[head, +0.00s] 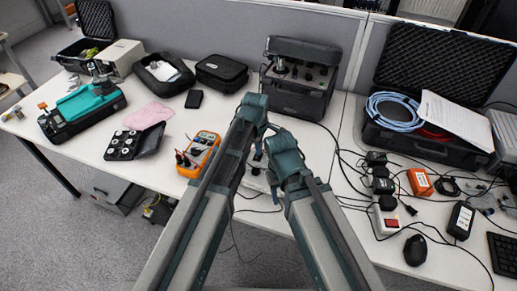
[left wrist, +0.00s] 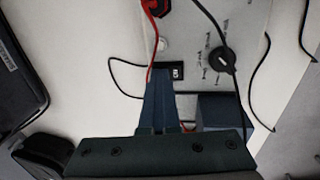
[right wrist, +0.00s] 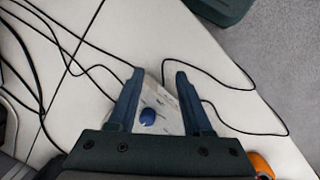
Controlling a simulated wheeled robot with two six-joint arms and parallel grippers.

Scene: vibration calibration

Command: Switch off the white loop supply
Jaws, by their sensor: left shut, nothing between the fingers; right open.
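The white loop supply (head: 251,181) is a pale box on the table, mostly hidden behind my arms in the head view. In the left wrist view its pale panel (left wrist: 205,22) carries a black rotary knob (left wrist: 222,60), a red plug (left wrist: 157,7) with a red lead, and a small black rocker switch (left wrist: 176,71). My left gripper (left wrist: 161,84) is shut and empty, its tips just by the switch; contact cannot be told. My right gripper (right wrist: 158,74) is open above part of the supply (right wrist: 166,104), with a blue knob (right wrist: 147,116) between its fingers.
An orange multimeter (head: 198,154) stands left of the supply. A black case unit (head: 298,80) stands behind. Black cables cross the table to the right, near a power strip (head: 388,220) and an orange box (head: 420,181).

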